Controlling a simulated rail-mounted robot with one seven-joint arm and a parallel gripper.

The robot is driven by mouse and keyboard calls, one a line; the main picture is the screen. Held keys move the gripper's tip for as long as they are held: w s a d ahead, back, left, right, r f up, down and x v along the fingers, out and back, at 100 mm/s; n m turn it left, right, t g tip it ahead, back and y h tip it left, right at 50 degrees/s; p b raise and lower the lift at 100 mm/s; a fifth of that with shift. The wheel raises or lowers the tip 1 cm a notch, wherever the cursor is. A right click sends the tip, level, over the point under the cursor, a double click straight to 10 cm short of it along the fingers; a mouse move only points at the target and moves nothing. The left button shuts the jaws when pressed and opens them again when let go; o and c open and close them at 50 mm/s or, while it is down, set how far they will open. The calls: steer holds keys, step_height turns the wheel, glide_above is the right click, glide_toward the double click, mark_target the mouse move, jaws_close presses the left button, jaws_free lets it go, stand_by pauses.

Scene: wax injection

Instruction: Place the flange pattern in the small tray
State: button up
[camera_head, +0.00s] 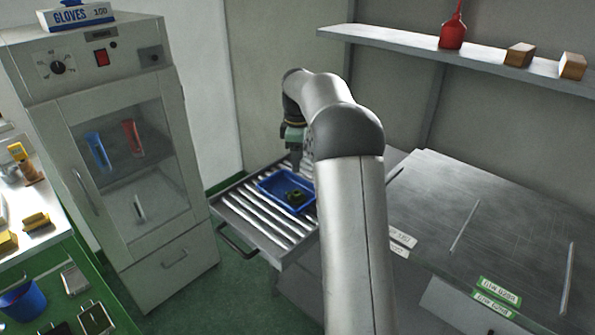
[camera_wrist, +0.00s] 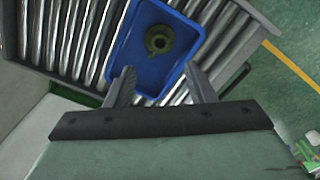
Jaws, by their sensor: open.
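The flange pattern (camera_wrist: 159,39) is a dark green round piece with a central hub. It lies inside a small blue tray (camera_wrist: 123,61), which rests on metal rollers. In the head view the flange pattern (camera_head: 295,196) sits toward the right part of the tray (camera_head: 268,187). My gripper (camera_wrist: 163,84) is open and empty, its two fingers apart over the near edge of the tray in the wrist view. The flange pattern is beyond the fingertips, not between them. In the head view my gripper (camera_head: 296,165) is above the tray's back side, its fingertips hard to make out.
The roller drawer (camera_head: 237,206) stands between a grey cabinet (camera_head: 165,250) and a metal-topped bench (camera_head: 470,215). A wall shelf (camera_head: 480,62) holds a red bottle and wooden blocks. A green-edged bench at the left holds small items. Bare rollers lie left of the tray.

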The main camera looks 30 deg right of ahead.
steer(key=s+a+r+m, duration=0.3)
steer(key=s+a+m, duration=0.1)
steer(key=s+a, duration=0.95)
steer(key=s+a+f+m, duration=0.2)
steer(key=s, duration=0.5)
steer(key=s+a+f+m, duration=0.2)
steer(key=s+f, duration=0.1)
steer(key=s, duration=0.5)
steer(key=s+a+f+m, duration=0.2)
steer(key=s, duration=0.5)
steer(key=shift+s+a+f+m, duration=0.3)
